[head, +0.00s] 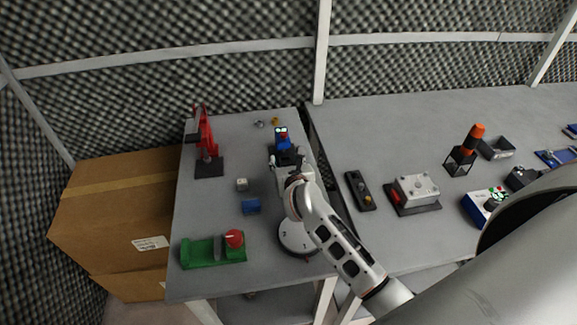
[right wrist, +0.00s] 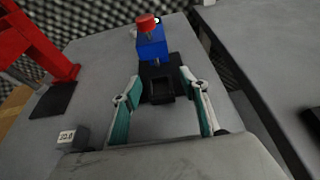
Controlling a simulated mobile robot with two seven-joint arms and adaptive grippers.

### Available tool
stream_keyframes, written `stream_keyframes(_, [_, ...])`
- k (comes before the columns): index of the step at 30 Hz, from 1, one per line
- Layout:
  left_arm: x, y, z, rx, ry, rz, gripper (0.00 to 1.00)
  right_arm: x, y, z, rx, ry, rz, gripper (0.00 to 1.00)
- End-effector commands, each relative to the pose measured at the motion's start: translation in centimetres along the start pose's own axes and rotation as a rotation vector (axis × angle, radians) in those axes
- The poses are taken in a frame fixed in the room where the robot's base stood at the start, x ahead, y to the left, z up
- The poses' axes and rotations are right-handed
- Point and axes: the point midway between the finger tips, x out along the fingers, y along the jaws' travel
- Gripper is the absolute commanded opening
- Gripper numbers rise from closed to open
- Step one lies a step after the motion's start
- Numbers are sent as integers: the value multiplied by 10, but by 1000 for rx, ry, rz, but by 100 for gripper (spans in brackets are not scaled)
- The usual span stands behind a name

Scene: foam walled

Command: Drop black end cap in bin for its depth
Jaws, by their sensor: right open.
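My right gripper (head: 290,160) is over the left table in the head view. Its fingers stand apart in the right wrist view (right wrist: 160,80), with nothing pinched between them. A small black piece with a square hollow (right wrist: 161,90), which may be the black end cap, shows between the fingertips; I cannot tell whether they touch it. Just beyond it stands a blue device with a red top (right wrist: 151,42) on a black base; it also shows in the head view (head: 282,138). I cannot tell which container is the bin. My left gripper is not in view.
A red press (head: 206,140) stands at the back left. A pale cube (head: 242,184), a blue block (head: 251,206), a green fixture (head: 205,252) and a round white dial (head: 296,238) are on this table. A dark open tray (head: 497,148) is on the right table, beyond a gap.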

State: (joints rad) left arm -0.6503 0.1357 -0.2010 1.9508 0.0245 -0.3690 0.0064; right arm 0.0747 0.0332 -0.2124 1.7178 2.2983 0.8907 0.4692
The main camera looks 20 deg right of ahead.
Motion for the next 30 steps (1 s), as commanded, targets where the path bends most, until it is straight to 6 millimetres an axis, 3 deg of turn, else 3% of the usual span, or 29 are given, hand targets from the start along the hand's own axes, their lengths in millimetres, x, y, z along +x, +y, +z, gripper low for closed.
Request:
stream_keyframes(18, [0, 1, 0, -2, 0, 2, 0, -104, 0, -1, 0, 1, 1, 44])
stream_keyframes(30, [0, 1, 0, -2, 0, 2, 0, -115, 0, 0, 0, 1, 1, 44])
